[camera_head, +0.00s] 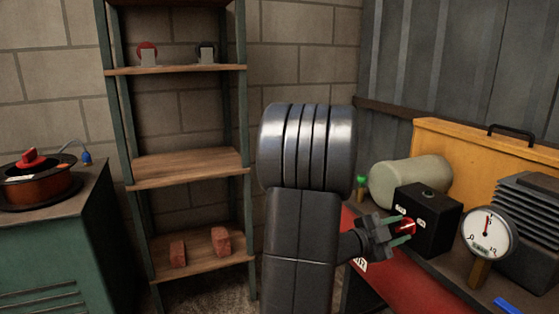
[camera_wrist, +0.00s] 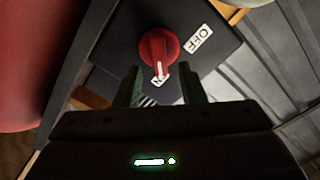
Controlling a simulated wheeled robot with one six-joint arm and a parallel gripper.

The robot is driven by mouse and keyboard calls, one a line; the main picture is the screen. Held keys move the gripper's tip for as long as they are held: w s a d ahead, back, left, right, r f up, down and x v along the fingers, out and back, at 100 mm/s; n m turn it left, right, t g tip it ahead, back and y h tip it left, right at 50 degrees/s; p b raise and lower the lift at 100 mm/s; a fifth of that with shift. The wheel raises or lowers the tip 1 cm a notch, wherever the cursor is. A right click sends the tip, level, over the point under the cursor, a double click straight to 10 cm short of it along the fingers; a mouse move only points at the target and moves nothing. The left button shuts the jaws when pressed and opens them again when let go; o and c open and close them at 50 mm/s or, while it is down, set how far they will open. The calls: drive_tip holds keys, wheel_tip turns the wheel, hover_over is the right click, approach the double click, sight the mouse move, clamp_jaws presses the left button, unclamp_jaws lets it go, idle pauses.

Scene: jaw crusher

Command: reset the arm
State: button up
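My arm rises in the middle of the head view, and my gripper (camera_head: 402,232) is at its right, in front of a black switch box (camera_head: 437,222). The box carries a red rotary knob (camera_head: 408,226) on its face. In the wrist view the red knob (camera_wrist: 158,47) sits just beyond my fingertips (camera_wrist: 160,72), with its white pointer at the label ending in N. The OFF label (camera_wrist: 198,40) is to its right. My fingers are apart with nothing between them, and the knob looks clear of them.
A gauge (camera_head: 486,234), a beige cylinder (camera_head: 410,181) and a yellow panel (camera_head: 470,150) crowd around the box. A shelf (camera_head: 188,167) with red blocks (camera_head: 221,240) stands at centre left. A green cabinet (camera_head: 60,245) bearing a reel (camera_head: 42,187) is at far left.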

drive_tip(key=shift+x, duration=1.05)
drive_tip(key=shift+a, duration=0.1)
drive_tip(key=p+v, duration=0.3)
drive_tip(key=v, duration=1.1)
drive_tip(key=b+x, duration=0.3)
drive_tip(key=x, duration=1.1)
drive_tip(key=shift+d+f, duration=0.1)
drive_tip(key=shift+d, duration=0.2)
drive_tip(key=shift+a+r+n+p, duration=0.15)
drive_tip(key=shift+r+n+p, duration=0.3)
drive_tip(key=shift+p, duration=0.25)
drive_tip(key=n+p, duration=0.2)
drive_tip(key=n, duration=0.1)
drive_tip(key=n+p, duration=0.1)
drive_tip(key=p, duration=0.1)
drive_tip(key=shift+w+a+r+n, duration=0.1)
drive_tip(key=shift+w+a+n, duration=0.1)
drive_tip(key=shift+w+n, duration=0.15)
drive_tip(key=shift+a+n+p, duration=0.2)
drive_tip(key=shift+n+p, duration=0.15)
drive_tip(key=shift+n, duration=0.15)
drive_tip(key=p+v, duration=0.1)
drive_tip(key=v, duration=1.1)
